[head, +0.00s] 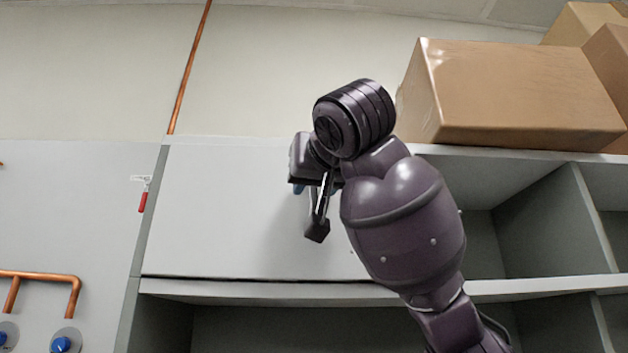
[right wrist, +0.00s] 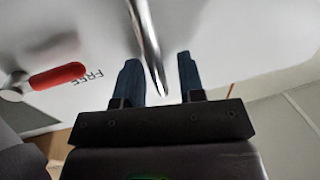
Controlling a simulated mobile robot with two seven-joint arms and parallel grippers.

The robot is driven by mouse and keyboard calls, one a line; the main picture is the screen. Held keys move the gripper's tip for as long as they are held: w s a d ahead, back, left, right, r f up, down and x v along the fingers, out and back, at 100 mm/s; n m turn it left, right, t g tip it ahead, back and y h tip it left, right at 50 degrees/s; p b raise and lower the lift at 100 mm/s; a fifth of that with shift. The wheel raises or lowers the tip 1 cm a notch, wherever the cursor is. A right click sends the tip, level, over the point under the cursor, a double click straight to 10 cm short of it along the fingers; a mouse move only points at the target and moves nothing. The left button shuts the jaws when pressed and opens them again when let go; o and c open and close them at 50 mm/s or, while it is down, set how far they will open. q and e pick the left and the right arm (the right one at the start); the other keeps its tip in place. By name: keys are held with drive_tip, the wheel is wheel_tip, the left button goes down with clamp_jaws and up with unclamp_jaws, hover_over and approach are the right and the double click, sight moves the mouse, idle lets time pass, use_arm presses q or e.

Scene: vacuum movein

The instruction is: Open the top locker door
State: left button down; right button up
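The top locker door (head: 215,215) is a flat pale grey panel, and it looks closed across the upper left compartment. My right gripper (head: 318,210) is in front of the door, right of its middle; my arm hides part of the panel. In the right wrist view, my right gripper (right wrist: 158,85) has its two dark blue fingers apart. A slim metal bar (right wrist: 147,40), which looks like the door's handle, runs between them, with a gap visible on the right finger's side. I cannot tell whether the left finger touches it. My left gripper is not in view.
A red lever (head: 143,201) is on the wall left of the door; a red lever (right wrist: 57,76) beside the word FREE shows in the right wrist view. Cardboard boxes (head: 515,95) sit on top of the locker. Open compartments (head: 545,220) are at right. Copper pipes (head: 40,276) are at lower left.

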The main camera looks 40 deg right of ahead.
clamp_jaws()
idle(0.6)
